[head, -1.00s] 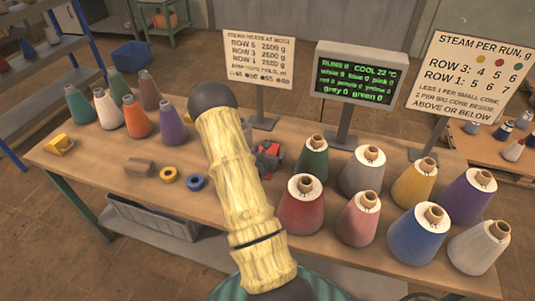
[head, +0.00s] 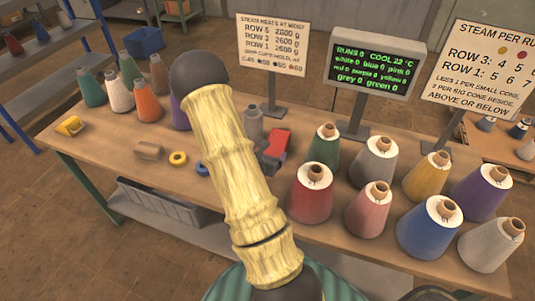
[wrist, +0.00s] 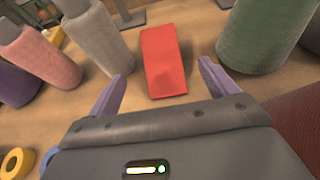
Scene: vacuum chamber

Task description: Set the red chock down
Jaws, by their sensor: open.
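The red chock (wrist: 163,62) lies on the table top in the wrist view, in front of my gripper (wrist: 161,74). My gripper's two purple fingers are open, one to each side of the chock's near end, with visible gaps. In the head view the red chock (head: 279,141) shows just right of my pale yellow arm. The dark gripper (head: 270,163) is partly hidden behind the arm there. Whether the fingers touch the table cannot be told.
A green cone (wrist: 262,35) stands close right of the gripper, and a grey cone (wrist: 96,38) stands to its left. A red cone (head: 311,194) and several others fill the table's right side. Yellow (head: 178,158) and blue rings lie left of my arm. Signs stand behind.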

